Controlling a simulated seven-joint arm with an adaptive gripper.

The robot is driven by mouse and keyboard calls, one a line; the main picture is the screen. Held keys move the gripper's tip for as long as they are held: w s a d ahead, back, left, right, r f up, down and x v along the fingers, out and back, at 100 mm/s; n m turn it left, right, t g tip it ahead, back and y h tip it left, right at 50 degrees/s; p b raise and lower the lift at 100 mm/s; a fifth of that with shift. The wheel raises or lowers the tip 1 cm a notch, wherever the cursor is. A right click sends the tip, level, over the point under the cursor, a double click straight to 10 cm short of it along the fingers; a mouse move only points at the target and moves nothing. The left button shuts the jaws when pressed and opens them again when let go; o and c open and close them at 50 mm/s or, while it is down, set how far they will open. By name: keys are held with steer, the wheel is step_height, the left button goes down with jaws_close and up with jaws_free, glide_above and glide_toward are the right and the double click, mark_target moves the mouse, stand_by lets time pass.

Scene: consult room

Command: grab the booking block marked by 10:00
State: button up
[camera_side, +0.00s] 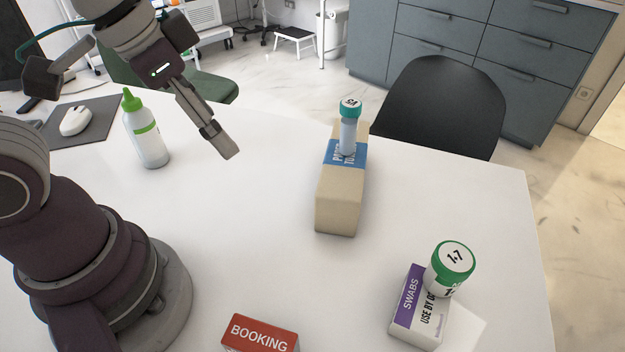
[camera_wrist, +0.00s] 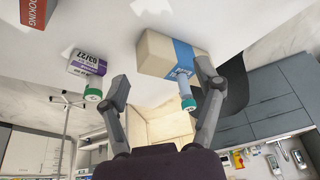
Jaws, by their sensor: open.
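The booking block is a red box (camera_side: 262,334) lettered BOOKING on the white table, cut off by the bottom edge of the side view. In the wrist view a red corner of it (camera_wrist: 37,12) shows at the top left, also cut off. No 10:00 mark is readable on the parts that show. My gripper (camera_side: 222,144) is above the table, left of the tan box and well away from the red block. In the wrist view its two fingers (camera_wrist: 160,84) are spread apart with nothing held between them.
A tan box (camera_side: 338,205) with a blue band carries a teal-capped tube (camera_side: 348,135). A swabs box (camera_side: 417,325) carries a green-lidded jar (camera_side: 450,268). A green-tipped bottle (camera_side: 146,130) and a mouse (camera_side: 76,121) are at the left. The table's middle (camera_side: 240,220) is clear.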

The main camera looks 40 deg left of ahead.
steer(key=s+d+f+m+g, duration=0.3)
steer(key=d+m, duration=0.3)
steer(key=d, duration=0.3)
steer(key=m+g, duration=0.1)
steer(key=m, duration=0.3)
glide_above(259, 338)
steer(key=w, duration=0.1)
steer(key=shift+a+f, duration=0.45)
steer(key=shift+f, duration=0.35)
steer(key=shift+y, duration=0.3)
steer(key=f, duration=0.7)
steer(key=s+d+f, duration=0.1)
steer(key=f, duration=0.2)
steer(key=shift+f, duration=0.3)
steer(key=shift+c, duration=0.4)
jaws_close()
